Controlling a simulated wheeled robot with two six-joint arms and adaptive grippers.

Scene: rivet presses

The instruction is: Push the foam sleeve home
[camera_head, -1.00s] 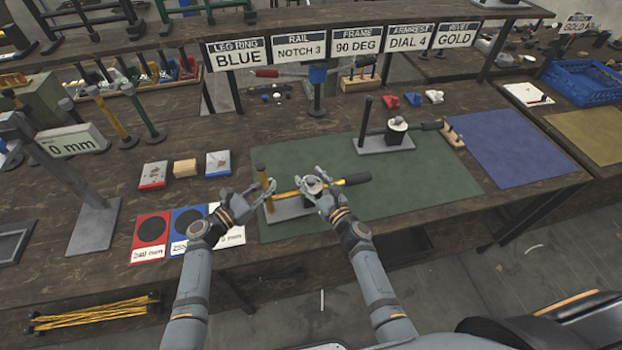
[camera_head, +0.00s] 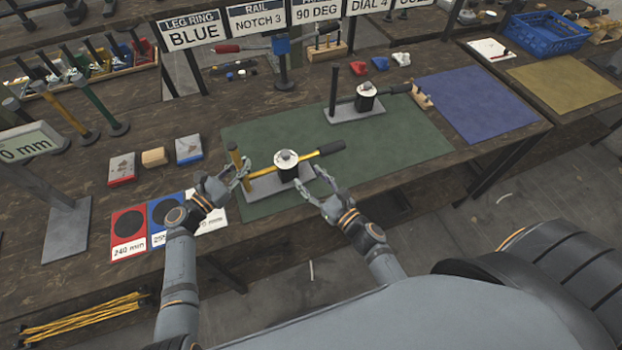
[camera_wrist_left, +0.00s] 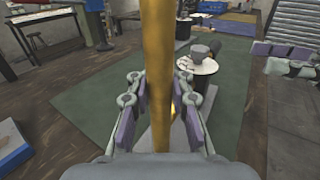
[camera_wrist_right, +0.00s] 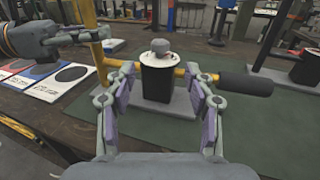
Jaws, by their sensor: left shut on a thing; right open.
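A black foam sleeve (camera_head: 330,148) sits on the right end of a yellow horizontal bar (camera_head: 306,156). It also shows in the right wrist view (camera_wrist_right: 246,82). The bar runs behind a black cylinder with a white disc top (camera_head: 287,160), on a grey plate (camera_head: 262,187). A yellow upright post (camera_head: 234,158) stands at the plate's left end. My left gripper (camera_head: 240,175) is shut on this post, which passes between its fingers in the left wrist view (camera_wrist_left: 155,50). My right gripper (camera_wrist_right: 158,78) is open and empty in front of the cylinder, left of the sleeve.
The plate lies on a green mat (camera_head: 400,150). A second grey plate (camera_head: 350,112) with a dark post and black cylinder stands behind. Numbered cards (camera_head: 130,225) lie at the left; a blue mat (camera_head: 475,110) is at the right. Green mat is clear right of the sleeve.

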